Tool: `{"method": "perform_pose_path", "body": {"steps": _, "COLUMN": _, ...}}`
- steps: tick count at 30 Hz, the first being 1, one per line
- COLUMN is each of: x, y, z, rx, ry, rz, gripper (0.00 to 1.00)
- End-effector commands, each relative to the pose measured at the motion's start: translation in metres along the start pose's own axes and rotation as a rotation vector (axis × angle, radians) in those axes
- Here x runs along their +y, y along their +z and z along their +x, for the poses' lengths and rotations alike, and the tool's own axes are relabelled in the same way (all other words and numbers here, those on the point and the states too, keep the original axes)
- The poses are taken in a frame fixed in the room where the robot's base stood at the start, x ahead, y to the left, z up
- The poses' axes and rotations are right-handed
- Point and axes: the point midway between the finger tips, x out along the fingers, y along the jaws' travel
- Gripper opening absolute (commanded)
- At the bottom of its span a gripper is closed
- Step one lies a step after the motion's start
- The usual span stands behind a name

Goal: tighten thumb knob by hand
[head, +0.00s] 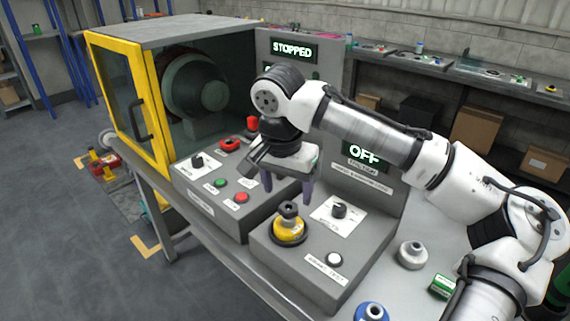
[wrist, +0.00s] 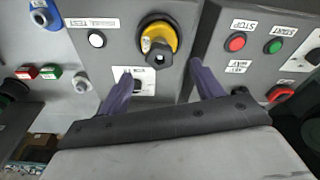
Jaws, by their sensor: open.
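A black knob (head: 289,209) stands on a round yellow base (head: 290,232) on the grey control box (head: 262,243); it looks like the thumb knob. It also shows in the wrist view (wrist: 158,58), just beyond the fingertips and roughly between their lines. My gripper (head: 287,190) points down above the box, its two purple fingers apart and empty. In the wrist view my gripper (wrist: 163,78) has nothing between its fingers. The fingers appear apart from the knob; the exact height gap is hard to tell.
A black selector knob (head: 339,210) on a white plate sits close by on the right. A white button (head: 334,259) is in front. Green (head: 221,183) and red (head: 241,197) buttons stand on the left box. The yellow-framed guard (head: 130,95) is shut. Displays read STOPPED and OFF.

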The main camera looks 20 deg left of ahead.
Motion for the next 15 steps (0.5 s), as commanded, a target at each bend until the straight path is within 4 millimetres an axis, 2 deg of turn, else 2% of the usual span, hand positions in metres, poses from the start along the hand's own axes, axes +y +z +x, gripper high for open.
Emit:
{"method": "perform_pose_path", "body": {"steps": 3, "x": 0.001, "y": 0.0, "z": 0.02, "rx": -0.001, "ry": 0.001, "rz": 0.0, "gripper": 0.66}}
{"method": "perform_pose_path", "body": {"steps": 7, "x": 0.0, "y": 0.0, "z": 0.035, "rx": 0.0, "ry": 0.001, "rz": 0.0, "gripper": 0.66}}
{"method": "perform_pose_path", "body": {"steps": 15, "x": 0.0, "y": 0.0, "z": 0.046, "rx": 0.0, "ry": 0.0, "rz": 0.001, "gripper": 0.66}}
